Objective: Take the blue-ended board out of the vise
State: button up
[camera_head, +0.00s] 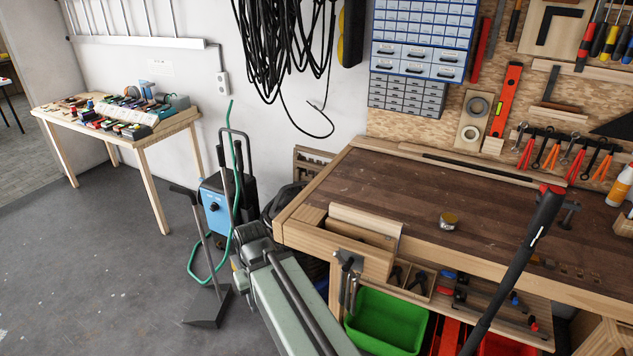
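A wooden front vise (345,252) is at the near left corner of the workbench (410,195), with metal parts hanging below its front face. A pale board (365,218) stands on edge at the vise and rises a little above the bench top. I see no blue end on it, so I cannot tell whether it is the blue-ended board. How far down it reaches is hidden. My gripper is not recognisable in this view.
A long black bar with a red top (540,215) crosses in front of the bench. A green bin (386,322) is below. A blue machine (222,205) stands left; floor is open beyond.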

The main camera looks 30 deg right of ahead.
aim_at(385, 227)
jog(key=u, duration=0.35)
jog(key=i, duration=1.25)
jog(key=u, duration=0.05)
